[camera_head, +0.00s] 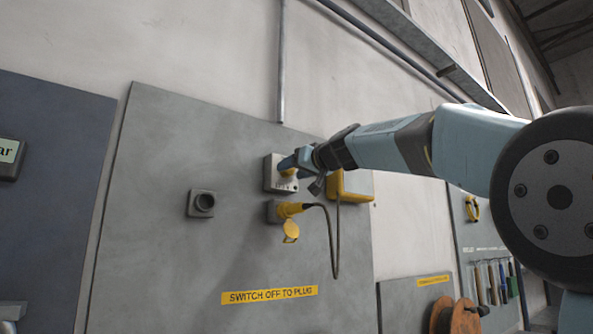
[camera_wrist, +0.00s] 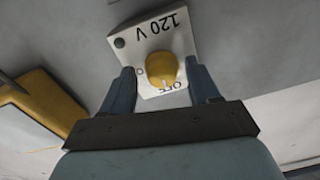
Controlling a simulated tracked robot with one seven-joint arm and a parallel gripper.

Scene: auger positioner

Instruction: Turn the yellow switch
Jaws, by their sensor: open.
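The yellow switch (camera_wrist: 161,69) is a round knob on a white plate (camera_wrist: 119,30) marked "120 V" and "OFF" in the wrist view. In the head view the switch box (camera_head: 270,174) is on the grey wall panel, and my gripper partly hides its knob. My gripper (camera_wrist: 163,80) is open, with one finger on each side of the knob. Small gaps seem to show between fingers and knob; I cannot tell whether either finger touches it.
A yellow plug (camera_head: 290,210) with a hanging cap and a dark cable is just below the switch box. A yellow box (camera_head: 352,186) is close on its right, also in the wrist view (camera_wrist: 38,112). An empty round socket (camera_head: 203,203) is to the left.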

